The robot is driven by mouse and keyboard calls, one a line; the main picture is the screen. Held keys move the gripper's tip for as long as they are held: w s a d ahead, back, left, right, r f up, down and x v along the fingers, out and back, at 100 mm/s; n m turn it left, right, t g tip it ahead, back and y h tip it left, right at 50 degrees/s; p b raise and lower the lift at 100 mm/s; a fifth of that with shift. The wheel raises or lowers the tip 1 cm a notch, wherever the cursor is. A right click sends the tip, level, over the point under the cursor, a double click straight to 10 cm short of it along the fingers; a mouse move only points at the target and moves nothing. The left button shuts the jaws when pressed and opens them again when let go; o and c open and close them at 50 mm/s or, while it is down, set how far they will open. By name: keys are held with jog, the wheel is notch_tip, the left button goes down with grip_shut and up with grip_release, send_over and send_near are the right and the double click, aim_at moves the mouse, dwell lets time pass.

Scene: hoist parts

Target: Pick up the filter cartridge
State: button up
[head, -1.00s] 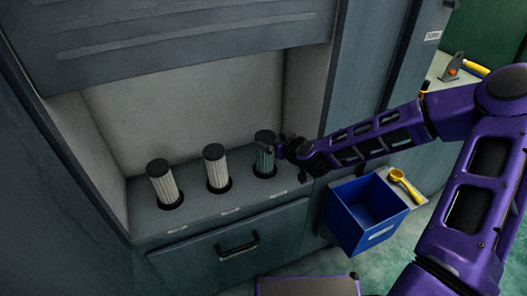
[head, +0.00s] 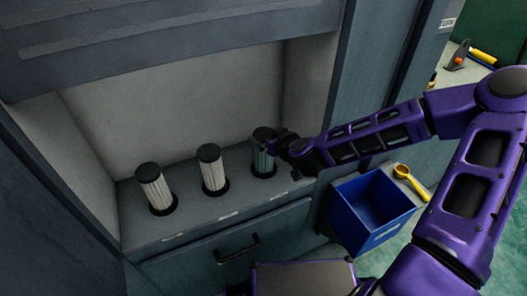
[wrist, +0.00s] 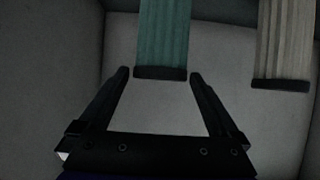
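A teal pleated filter cartridge (head: 263,159) with a black cap stands upright in the rightmost round socket of the cabinet shelf. It also shows in the wrist view (wrist: 163,35), its capped end between the fingertips. My gripper (head: 277,144) is at the cap's right side in the head view. In the wrist view my gripper (wrist: 160,75) is open, one finger on each side of the cap with gaps showing. Two white pleated cartridges stand in the other sockets, one in the middle (head: 214,174) and one at the left (head: 156,189). One white cartridge shows in the wrist view (wrist: 285,40).
The recess has a back wall (head: 170,95), side walls and an overhanging panel (head: 160,35) above. A drawer with a handle (head: 237,249) is below the shelf. A blue bin (head: 370,210) hangs at the right, beside a yellow tool (head: 411,181).

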grip_shut()
jog(key=shift+r, duration=0.15)
dwell(0.4)
